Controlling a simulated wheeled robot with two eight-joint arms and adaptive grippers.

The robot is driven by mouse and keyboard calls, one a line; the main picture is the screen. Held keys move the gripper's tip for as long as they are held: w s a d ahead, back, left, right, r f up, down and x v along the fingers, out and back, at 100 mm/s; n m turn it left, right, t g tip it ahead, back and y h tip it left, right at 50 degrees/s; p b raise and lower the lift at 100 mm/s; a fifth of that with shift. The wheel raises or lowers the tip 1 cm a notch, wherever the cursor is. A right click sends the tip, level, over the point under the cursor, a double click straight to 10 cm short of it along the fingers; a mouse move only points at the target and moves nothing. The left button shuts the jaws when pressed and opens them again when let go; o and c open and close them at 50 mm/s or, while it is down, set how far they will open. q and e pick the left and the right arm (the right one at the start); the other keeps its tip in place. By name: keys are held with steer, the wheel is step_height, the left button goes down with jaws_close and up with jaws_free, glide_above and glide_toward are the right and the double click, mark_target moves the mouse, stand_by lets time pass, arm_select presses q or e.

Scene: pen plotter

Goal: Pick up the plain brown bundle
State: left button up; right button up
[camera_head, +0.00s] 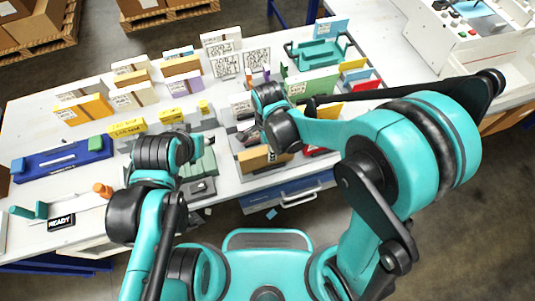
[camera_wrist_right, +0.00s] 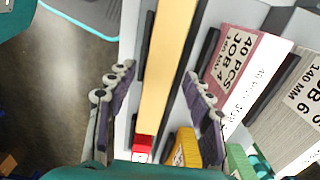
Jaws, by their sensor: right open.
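A plain tan-brown bundle (camera_wrist_right: 168,60) runs lengthwise between the two open fingers of my right gripper (camera_wrist_right: 157,82) in the right wrist view. The fingers stand apart on either side of it, with gaps visible. In the head view, a brown block (camera_head: 257,158), apparently the same bundle, sits in a grey holder just below my right gripper (camera_head: 247,134), partly hidden by the arm. My left gripper (camera_head: 195,150) is over the table's front middle; its fingers are too hidden to judge.
In the wrist view, a pink bundle labelled JOB 4 (camera_wrist_right: 234,60) and a grey JOB 6 bundle (camera_wrist_right: 295,110) stand to the right. A small red block (camera_wrist_right: 142,148) and a yellow block (camera_wrist_right: 186,148) are close by. Several labelled bundles crowd the white table (camera_head: 225,184).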

step_height(320, 180, down, 5)
steer(key=shift+s+a+f+b, duration=0.1)
steer(key=shift+a+b, duration=0.05)
steer(key=shift+b, duration=0.9)
jaws_close()
steer(key=shift+r, duration=0.3)
